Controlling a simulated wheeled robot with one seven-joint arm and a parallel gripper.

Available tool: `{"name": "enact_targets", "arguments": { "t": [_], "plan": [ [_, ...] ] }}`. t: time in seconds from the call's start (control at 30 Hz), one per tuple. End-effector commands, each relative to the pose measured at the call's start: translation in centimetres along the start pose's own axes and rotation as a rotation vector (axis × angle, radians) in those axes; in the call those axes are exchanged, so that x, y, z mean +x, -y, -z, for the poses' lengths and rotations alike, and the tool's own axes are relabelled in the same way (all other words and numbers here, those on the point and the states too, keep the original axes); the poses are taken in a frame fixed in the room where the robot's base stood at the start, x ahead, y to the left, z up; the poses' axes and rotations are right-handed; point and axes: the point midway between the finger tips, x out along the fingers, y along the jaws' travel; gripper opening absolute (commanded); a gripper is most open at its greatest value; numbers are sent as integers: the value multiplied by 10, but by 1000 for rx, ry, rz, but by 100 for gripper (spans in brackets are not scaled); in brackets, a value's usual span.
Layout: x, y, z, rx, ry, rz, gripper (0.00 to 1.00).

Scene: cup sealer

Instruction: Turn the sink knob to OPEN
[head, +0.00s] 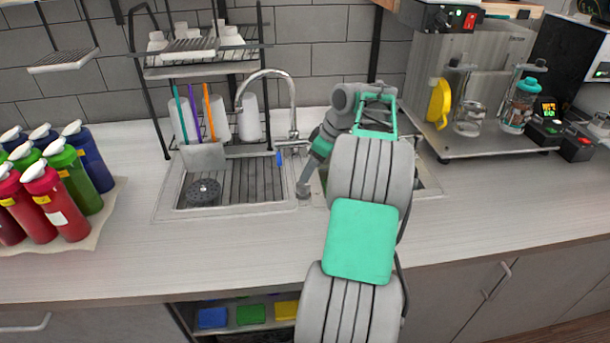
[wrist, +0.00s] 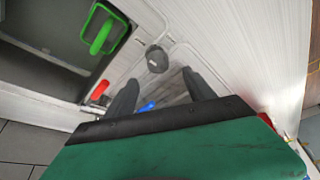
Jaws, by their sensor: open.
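A dark grey round knob (wrist: 157,58) with a small pale mark stands on the sink's metal deck in the wrist view. My gripper (wrist: 160,76) is open, with one dark finger on either side of the view. The knob appears just beyond the fingertips, between their lines, with nothing held. In the head view my gripper (head: 309,170) points down at the divider between the two basins, by a small grey round part (head: 303,190) that looks like the knob. The chrome faucet (head: 292,110) stands behind. I cannot read any OPEN marking.
Red (wrist: 98,90) and blue (wrist: 147,106) parts lie near the fingers. A green loop-shaped thing (wrist: 105,35) is over a basin. The left basin (head: 240,187) and a dish rack (head: 205,70) are left of my arm. The front counter (head: 210,255) is clear.

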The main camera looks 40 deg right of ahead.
Motion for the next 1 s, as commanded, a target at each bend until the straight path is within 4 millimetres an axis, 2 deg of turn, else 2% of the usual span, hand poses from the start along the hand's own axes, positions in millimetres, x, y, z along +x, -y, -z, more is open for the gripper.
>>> {"name": "enact_targets", "arguments": {
  "t": [0.17,0.33,0.5,0.77,1.0],
  "plan": [
    [21,-4,-4,-8,-3,3,63],
    [54,-3,-3,-6,-1,3,63],
    [74,-4,-3,-6,-3,-1,63],
    [77,-4,-3,-5,-2,-2,63],
    [77,-5,-3,-5,-2,-2,44]
  ]
}}
